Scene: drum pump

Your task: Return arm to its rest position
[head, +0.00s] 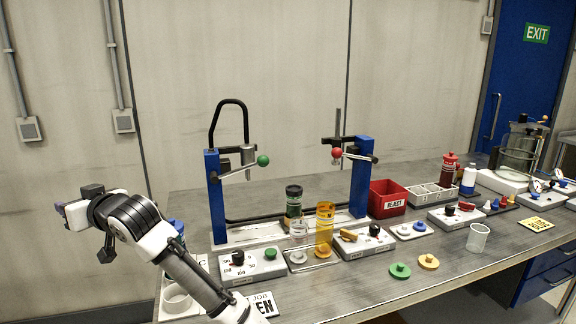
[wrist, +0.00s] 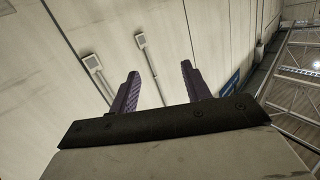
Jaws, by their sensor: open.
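My arm (head: 140,218) rises from the bottom of the head view over the left end of the bench and bends back to the left. My gripper shows in the wrist view (wrist: 158,85) with its two purple fingers apart and nothing between them. Behind the fingers the wrist view shows only the wall and a bit of the room's structure. In the head view the gripper end is at the far left, above bench height, and its fingers are hard to make out. It touches nothing that I can see.
The grey bench (head: 360,290) holds a blue press frame (head: 215,195), an amber cylinder (head: 325,224), a red reject bin (head: 387,199), control boxes and a clear beaker (head: 478,238). A white ring (head: 176,300) and a JOB card (head: 262,305) lie close to my arm. Air left of the bench is free.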

